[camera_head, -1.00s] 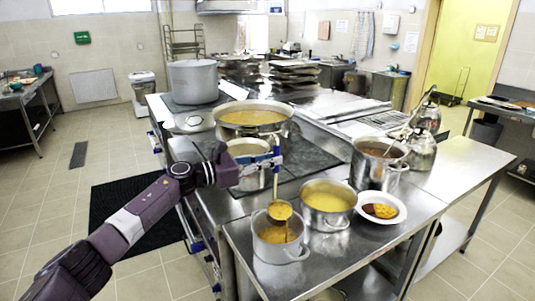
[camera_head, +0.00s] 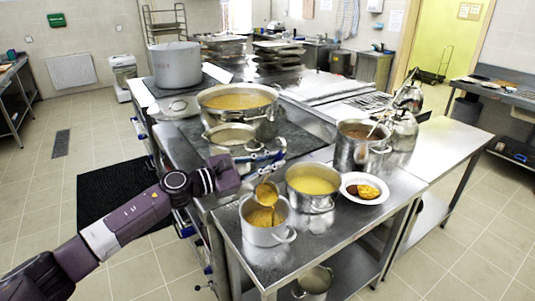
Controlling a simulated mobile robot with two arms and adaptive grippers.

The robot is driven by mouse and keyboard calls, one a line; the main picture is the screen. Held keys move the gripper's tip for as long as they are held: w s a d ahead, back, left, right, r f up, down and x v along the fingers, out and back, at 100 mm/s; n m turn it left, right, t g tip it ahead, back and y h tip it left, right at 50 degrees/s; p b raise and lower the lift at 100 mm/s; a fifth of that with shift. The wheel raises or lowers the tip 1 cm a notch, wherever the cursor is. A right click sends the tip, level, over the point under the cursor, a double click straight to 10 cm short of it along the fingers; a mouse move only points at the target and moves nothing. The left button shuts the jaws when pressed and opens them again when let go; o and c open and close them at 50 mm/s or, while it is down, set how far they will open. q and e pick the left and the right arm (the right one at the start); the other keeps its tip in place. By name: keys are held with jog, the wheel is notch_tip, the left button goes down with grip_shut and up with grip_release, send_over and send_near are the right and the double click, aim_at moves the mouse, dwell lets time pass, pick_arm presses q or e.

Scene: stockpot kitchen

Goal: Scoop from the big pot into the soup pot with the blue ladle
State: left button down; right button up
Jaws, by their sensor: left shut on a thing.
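My left gripper (camera_head: 262,161) reaches in from the left and is shut on the blue ladle (camera_head: 265,192). The ladle is tipped, and its bowl, with orange-yellow soup on it, hangs just over the mouth of a steel soup pot (camera_head: 264,234) on the front left of the steel table. Orange-yellow soup shows in that pot. The big pot (camera_head: 238,116), wide and nearly full of yellow-orange soup, stands behind on the cooktop. My right gripper is out of view.
A pot of yellow soup (camera_head: 312,201) stands right of the soup pot, beside a plate of food (camera_head: 364,188). A pot with a spoon (camera_head: 361,154) and steel kettles (camera_head: 401,131) are behind. A smaller pot (camera_head: 231,140) sits near the arm. The table's right part is clear.

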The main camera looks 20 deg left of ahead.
pick_arm(q)
jog(key=s+d+f+m+b, duration=0.7)
jog(key=s+d+f+m, duration=0.3)
jog(key=f+m, duration=0.3)
notch_tip(320, 180, down, 2)
jog(key=shift+d+f, duration=0.15)
jog(key=shift+d, duration=0.65)
dwell(0.4)
jog(key=shift+s, duration=0.25)
dwell(1.9)
